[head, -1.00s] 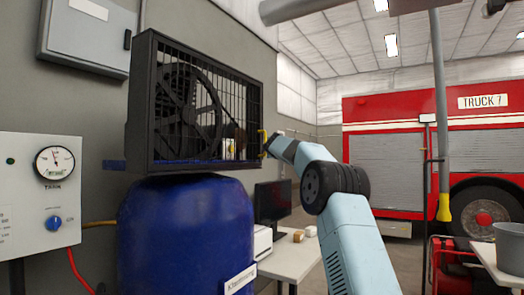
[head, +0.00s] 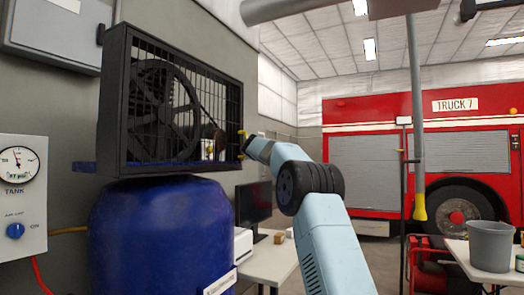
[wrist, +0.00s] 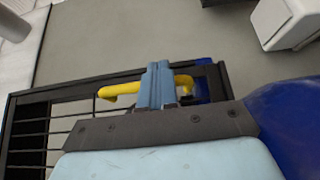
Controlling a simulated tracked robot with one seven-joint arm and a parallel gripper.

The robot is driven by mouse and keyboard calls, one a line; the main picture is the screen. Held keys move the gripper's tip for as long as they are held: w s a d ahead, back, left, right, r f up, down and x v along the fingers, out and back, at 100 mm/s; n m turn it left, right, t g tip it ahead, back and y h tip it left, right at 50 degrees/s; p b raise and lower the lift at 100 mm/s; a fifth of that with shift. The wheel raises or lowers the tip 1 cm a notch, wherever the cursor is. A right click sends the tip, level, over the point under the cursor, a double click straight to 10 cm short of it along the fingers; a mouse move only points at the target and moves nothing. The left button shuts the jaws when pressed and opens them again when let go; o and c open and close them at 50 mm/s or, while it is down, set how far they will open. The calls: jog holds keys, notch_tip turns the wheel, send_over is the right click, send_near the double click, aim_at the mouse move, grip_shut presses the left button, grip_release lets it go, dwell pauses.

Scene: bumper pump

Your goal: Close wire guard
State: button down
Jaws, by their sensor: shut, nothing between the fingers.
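The wire guard (head: 226,92) is a dark frame of thin vertical bars on the front of the black fan housing (head: 114,95). It looks nearly flush with the housing front; I cannot tell whether any gap is left. Its yellow handle (head: 241,143) is on the right edge. My gripper (head: 250,142) is beside the handle at that edge. In the wrist view my gripper (wrist: 157,85) is shut and empty, with the yellow handle (wrist: 118,90) showing on both sides of the fingers. The fingers overlap the handle in the picture; contact is unclear. The guard's bars (wrist: 35,127) show at left.
The housing stands on a blue tank (head: 155,235). A grey wall box (head: 55,35) and gauge panel (head: 22,205) are at left. A desk with a monitor (head: 254,208) is behind my arm. A red truck (head: 400,120) and grey bucket (head: 491,247) are at right.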

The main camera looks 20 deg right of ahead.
jog(key=s+d, duration=0.3)
jog(key=s, duration=1)
jog(key=shift+r, duration=0.2)
jog(key=shift+s, duration=0.1)
